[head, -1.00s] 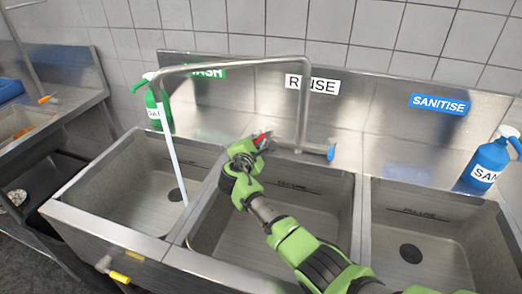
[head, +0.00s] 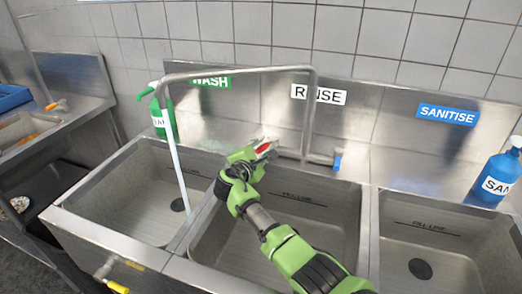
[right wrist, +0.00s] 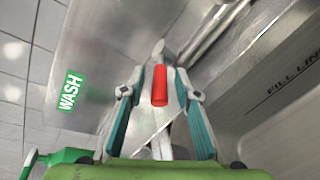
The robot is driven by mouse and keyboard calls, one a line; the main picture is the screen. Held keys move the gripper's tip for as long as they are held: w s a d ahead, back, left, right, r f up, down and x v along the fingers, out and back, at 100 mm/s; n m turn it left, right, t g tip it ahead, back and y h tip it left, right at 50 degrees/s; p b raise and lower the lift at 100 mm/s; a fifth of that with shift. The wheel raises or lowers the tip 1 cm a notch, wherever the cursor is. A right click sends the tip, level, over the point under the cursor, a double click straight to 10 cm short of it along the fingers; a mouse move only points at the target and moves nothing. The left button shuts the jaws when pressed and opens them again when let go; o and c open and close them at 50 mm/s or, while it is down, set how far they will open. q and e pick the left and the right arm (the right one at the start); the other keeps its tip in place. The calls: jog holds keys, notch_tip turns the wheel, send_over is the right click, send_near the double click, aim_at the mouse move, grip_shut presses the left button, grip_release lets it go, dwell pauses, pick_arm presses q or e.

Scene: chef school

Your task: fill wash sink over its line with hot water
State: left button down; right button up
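The wash sink (head: 130,205) is the left basin, below the green WASH label (head: 210,82). A metal tap spout (head: 235,72) arches over it, and a white stream of water (head: 179,170) falls from its end into this basin. The dark drain shows, and I cannot make out a water level. The tap's red handle (head: 263,148) is at the back of the middle basin; its blue handle (head: 338,160) is to the right. My right gripper (head: 262,150) is at the red handle. In the right wrist view the red handle (right wrist: 159,85) lies between the spread fingers, with gaps beside it. My left gripper is out of view.
The rinse basin (head: 300,235) lies under my right arm, and the sanitise basin (head: 440,255) is at the right. A green bottle (head: 158,115) and a blue bottle (head: 495,180) stand on the back ledge. A yellow-handled valve (head: 112,283) sticks out in front.

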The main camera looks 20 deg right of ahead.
jog(key=v, duration=1.2)
dwell(6.8)
